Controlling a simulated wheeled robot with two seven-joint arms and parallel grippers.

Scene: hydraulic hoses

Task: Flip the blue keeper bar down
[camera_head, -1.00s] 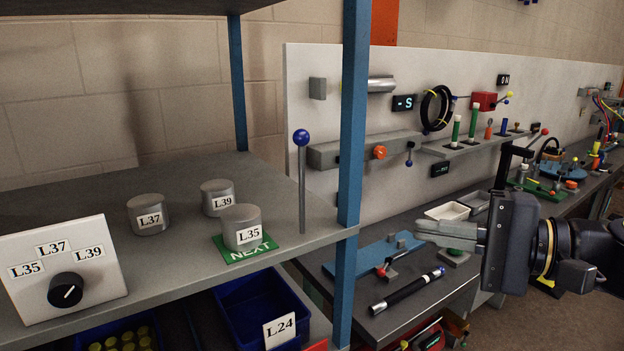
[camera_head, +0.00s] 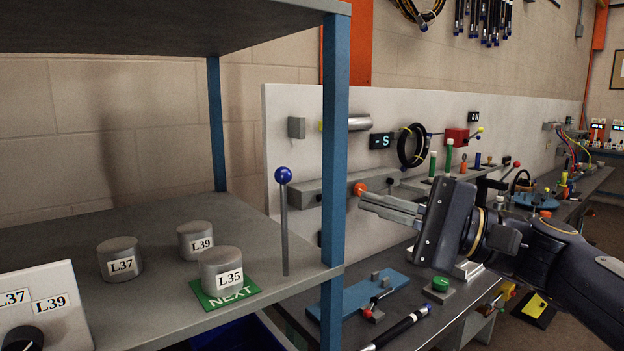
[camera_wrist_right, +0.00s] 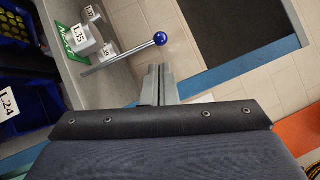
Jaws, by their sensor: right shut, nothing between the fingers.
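An upright grey rod with a blue ball on top (camera_head: 283,175) stands at the right edge of the grey shelf, beside a blue post. It also shows in the right wrist view (camera_wrist_right: 160,38), just beyond my fingertips and apart from them. I cannot tell whether this rod is the keeper bar. My right gripper (camera_head: 363,203) is shut and empty, raised above the bench in front of the grey wall rail, to the right of the post. Its closed fingers show in the right wrist view (camera_wrist_right: 160,72). My left gripper is not in view.
The blue shelf post (camera_head: 333,150) stands between the rod and my right gripper. Labelled cylinders (camera_head: 222,270) sit on the shelf. Below the gripper, the bench holds a blue plate with a red-knobbed lever (camera_head: 345,303), a black hose (camera_head: 400,330) and a green button (camera_head: 440,284).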

